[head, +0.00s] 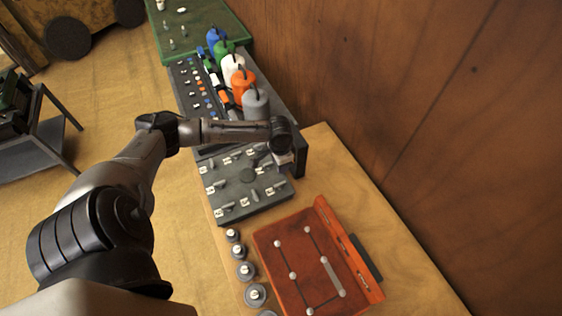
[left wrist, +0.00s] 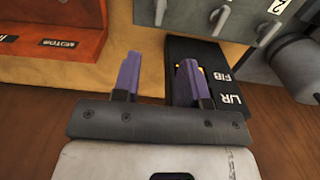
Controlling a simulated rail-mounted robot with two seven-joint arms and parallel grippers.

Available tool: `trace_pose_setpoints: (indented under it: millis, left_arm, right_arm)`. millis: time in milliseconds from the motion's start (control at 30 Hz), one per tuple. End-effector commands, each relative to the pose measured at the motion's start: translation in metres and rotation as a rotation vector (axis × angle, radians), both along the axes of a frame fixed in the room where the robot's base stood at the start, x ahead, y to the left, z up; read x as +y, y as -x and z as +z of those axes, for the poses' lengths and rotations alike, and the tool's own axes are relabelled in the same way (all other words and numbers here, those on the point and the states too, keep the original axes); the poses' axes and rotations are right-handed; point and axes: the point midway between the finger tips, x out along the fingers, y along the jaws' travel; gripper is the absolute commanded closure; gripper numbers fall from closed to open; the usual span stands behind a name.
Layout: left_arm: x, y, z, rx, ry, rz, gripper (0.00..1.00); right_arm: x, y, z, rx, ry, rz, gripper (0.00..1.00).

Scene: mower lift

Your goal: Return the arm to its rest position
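My left arm comes in from the left in the head view and reaches across the bench. Its gripper (head: 286,162) is above the back edge of the grey switch panel (head: 222,204), partly hidden by the wrist. In the left wrist view the two purple fingers (left wrist: 158,78) stand apart with bare wood visible between them. The right finger overlaps a black box (left wrist: 230,85) lettered L/R and F/B; I cannot tell whether they touch. My right arm and gripper are not in view.
A red board (head: 265,240) with pegs lies at the front, beside several numbered round weights (head: 255,295). Coloured bottles (head: 243,82) stand on a dark unit behind the switch panel. A wooden wall (head: 400,90) rises at the right. A dark cart (head: 50,140) stands at the left.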

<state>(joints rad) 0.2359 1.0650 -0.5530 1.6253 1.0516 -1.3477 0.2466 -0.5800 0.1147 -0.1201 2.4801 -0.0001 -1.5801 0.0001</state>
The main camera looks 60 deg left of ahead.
Motion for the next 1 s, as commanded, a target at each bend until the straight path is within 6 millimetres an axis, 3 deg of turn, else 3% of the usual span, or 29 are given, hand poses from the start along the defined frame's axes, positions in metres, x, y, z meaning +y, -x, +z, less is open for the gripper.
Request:
trace_pose_setpoints:
  millis: [467,567,667,733,867,1000]
  left_arm:
    - [0.0,0.001,0.0,0.005,-0.001,-0.028,0.61]
    - [0.011,0.003,0.001,0.022,-0.077,-0.1,0.61]
    - [0.013,-0.002,0.013,-0.005,-0.189,-0.211,0.61]
    - [0.009,-0.012,0.031,-0.055,-0.278,-0.292,0.61]
    - [-0.023,-0.036,0.07,-0.201,-0.402,-0.42,0.61]
    - [-0.087,-0.043,0.105,-0.385,-0.456,-0.501,0.61]
  right_arm:
    - [-0.001,0.0,0.0,0.001,0.003,0.001,0.57]
    - [-0.002,0.0,0.0,0.0,0.005,0.004,0.57]
    - [-0.003,0.0,0.0,0.001,0.009,0.005,0.57]
    - [-0.003,0.0,0.0,0.001,0.01,0.006,0.57]
    - [-0.003,0.0,0.0,0.0,0.011,0.007,0.57]
    - [-0.002,0.0,0.006,0.001,0.008,0.005,0.57]
